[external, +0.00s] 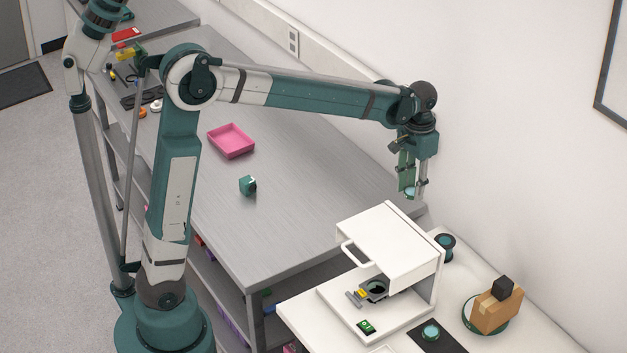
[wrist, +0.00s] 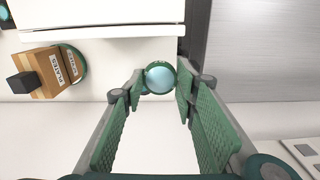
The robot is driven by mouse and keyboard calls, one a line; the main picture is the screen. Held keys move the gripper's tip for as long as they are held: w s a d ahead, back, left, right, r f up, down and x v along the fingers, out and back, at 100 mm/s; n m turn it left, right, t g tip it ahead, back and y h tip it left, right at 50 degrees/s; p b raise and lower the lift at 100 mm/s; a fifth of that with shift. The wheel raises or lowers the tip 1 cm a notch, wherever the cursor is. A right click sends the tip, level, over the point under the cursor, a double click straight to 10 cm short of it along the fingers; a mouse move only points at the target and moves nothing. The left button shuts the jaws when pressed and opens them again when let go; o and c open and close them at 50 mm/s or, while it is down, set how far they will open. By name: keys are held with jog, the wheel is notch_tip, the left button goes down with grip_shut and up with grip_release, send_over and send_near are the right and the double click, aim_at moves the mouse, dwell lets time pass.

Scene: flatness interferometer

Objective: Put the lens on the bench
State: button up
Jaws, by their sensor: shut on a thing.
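The lens (wrist: 160,79), a pale blue glass disc in a dark green ring, is between my fingertips in the wrist view. It also shows at the gripper's lower end in the external view (external: 407,191). My gripper (external: 412,187) is shut on it and holds it in the air near the wall. The bench (external: 290,205) is the long grey metal surface left of my gripper in the external view. Its grey top also shows at the upper right of the wrist view (wrist: 268,65).
A white instrument (external: 385,245) with a raised cover stands on the white table, below my gripper in the picture. A cardboard box (external: 493,312) and a round disc (external: 431,332) are to its right. A pink tray (external: 231,141) and a teal block (external: 248,186) sit on the bench, with clear room around them.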

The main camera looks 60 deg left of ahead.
jog(key=s+d+m+p, duration=0.3)
jog(key=s+d, duration=0.1)
jog(key=d, duration=0.9)
jog(key=s+d+m+p, duration=0.25)
jog(key=s+d, duration=0.25)
jog(key=d, duration=0.8)
jog(key=s+d+m+p, duration=0.2)
jog(key=s+d+p, duration=0.15)
jog(key=d, duration=1.05)
notch_tip(320, 180, down, 18)
jog(key=shift+s+a, duration=0.2)
jog(key=shift+a, duration=0.15)
jog(key=shift+f+b, duration=0.25)
jog(key=shift+b, duration=0.05)
jog(key=shift+f+b, duration=0.85)
jog(key=shift+f, duration=2.35)
jog(key=shift+f+b, duration=0.35)
jog(key=shift+f, duration=0.1)
jog(key=o, duration=1)
jog(key=shift+o, duration=0.2)
jog(key=shift+r, duration=0.15)
